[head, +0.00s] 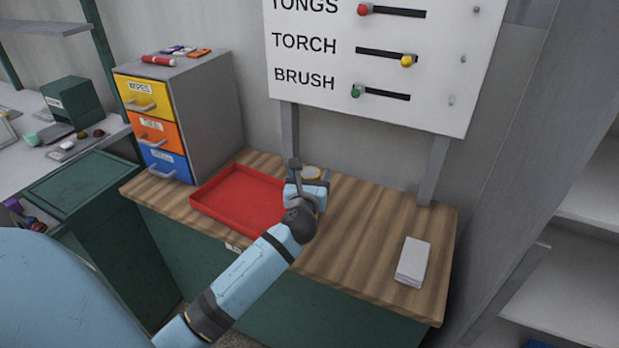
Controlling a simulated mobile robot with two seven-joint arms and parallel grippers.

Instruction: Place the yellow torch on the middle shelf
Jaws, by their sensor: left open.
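I cannot make out a yellow torch in the head view. A small round pale-yellow-topped thing (311,172) stands on the wooden worktop, partly hidden behind my left gripper; I cannot tell what it is. My left gripper (308,180) is open at the worktop's back, just right of the red tray, in front of that round thing. Whether it touches it is unclear. Shelving with pale boards (590,222) is at the right edge, cut off by the frame, so I cannot tell which board is the middle one. My right gripper is out of view.
A red tray (207,207) lies on the worktop (345,262). A pale block (413,262) lies at its right. A drawer cabinet (216,112) stands at the back left. A wall board (318,100) labelled TONGS, TORCH, BRUSH has coloured sliders; TORCH's yellow knob (406,62) sits right.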

